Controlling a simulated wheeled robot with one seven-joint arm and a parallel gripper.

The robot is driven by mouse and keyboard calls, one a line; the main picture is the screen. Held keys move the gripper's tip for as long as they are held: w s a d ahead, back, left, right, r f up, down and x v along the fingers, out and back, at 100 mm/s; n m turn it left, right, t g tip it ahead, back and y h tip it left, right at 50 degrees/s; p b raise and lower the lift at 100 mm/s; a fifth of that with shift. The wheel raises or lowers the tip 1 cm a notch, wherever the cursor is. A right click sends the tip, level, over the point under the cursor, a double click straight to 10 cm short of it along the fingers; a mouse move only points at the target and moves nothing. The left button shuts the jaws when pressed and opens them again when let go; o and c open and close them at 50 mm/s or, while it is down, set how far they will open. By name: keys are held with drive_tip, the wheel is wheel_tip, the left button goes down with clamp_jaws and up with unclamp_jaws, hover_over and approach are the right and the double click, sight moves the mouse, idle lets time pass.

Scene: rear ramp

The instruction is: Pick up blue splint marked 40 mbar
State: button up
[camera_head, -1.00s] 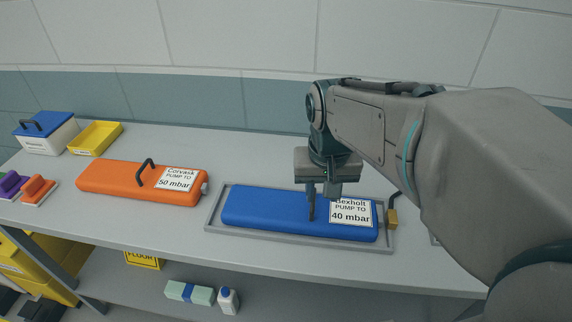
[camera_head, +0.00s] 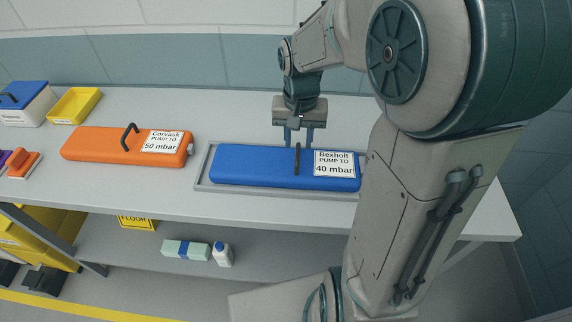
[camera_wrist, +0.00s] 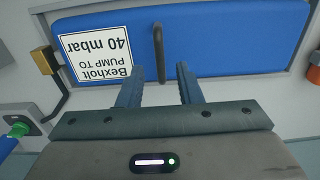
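The blue splint (camera_head: 255,166), with a white label (camera_head: 334,164) reading "Bexholt PUMP TO 40 mbar", lies flat in a shallow grey tray (camera_head: 203,172) on the bench. A dark upright handle (camera_head: 297,158) stands on it, left of the label. My gripper (camera_head: 298,142) is open and empty, at the splint's far side in the head view. In the wrist view my two fingers (camera_wrist: 158,76) are apart. The handle (camera_wrist: 158,52) shows between and beyond their tips, apart from them. My arm hides the tray's right end in the head view.
An orange splint (camera_head: 100,146), labelled "Corvask PUMP TO 50 mbar", lies to the left. A yellow tray (camera_head: 74,105) and blue-lidded box (camera_head: 25,104) stand farther left. The wrist view shows a brass-coloured fitting (camera_wrist: 43,60) beside the tray.

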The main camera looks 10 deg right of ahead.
sight(298, 151)
wheel_tip(298, 151, down, 5)
drive_tip(key=shift+f+p, duration=0.1)
drive_tip(key=shift+p, duration=0.3)
clamp_jaws()
idle(1.3)
